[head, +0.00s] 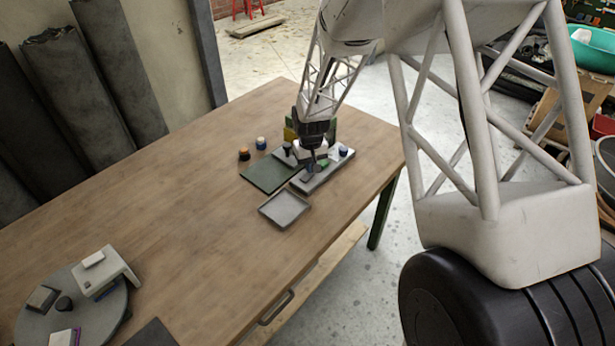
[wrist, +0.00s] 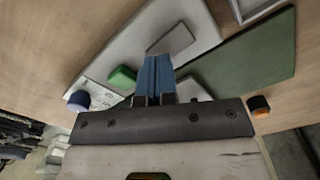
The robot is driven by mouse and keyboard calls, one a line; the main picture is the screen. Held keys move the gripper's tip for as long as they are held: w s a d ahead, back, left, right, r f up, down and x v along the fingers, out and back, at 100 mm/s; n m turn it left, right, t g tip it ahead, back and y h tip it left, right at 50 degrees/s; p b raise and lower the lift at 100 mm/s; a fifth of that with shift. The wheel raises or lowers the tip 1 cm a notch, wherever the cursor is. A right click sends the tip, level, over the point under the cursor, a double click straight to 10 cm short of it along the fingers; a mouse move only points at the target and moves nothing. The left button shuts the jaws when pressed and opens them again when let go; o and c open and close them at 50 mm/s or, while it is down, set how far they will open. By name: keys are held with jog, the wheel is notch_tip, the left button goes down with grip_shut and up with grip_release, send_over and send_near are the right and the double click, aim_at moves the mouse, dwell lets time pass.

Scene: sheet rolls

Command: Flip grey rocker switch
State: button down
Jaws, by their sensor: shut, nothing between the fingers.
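A light grey panel (wrist: 110,65) lies on the wooden table and also shows in the head view (head: 321,178). The grey rocker switch (wrist: 171,39) is a flat grey rectangle on the panel, just beyond my fingertips in the wrist view. My gripper (wrist: 159,62) points down over the panel with its blue fingers together and nothing between them. In the head view my gripper (head: 314,161) is low over the panel, by the rocker's end. I cannot tell whether the fingertips touch the rocker, nor which way it is tilted.
A green button (wrist: 122,78) and a blue knob (wrist: 78,101) sit on the panel. A dark green mat (head: 270,174), a shallow grey tray (head: 284,208) and an orange-topped piece (head: 244,154) are near. A round grey stand (head: 105,305) is at front left. The table's middle is clear.

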jog(key=shift+f, duration=0.7)
dwell(0.6)
jog(key=shift+r, duration=3.55)
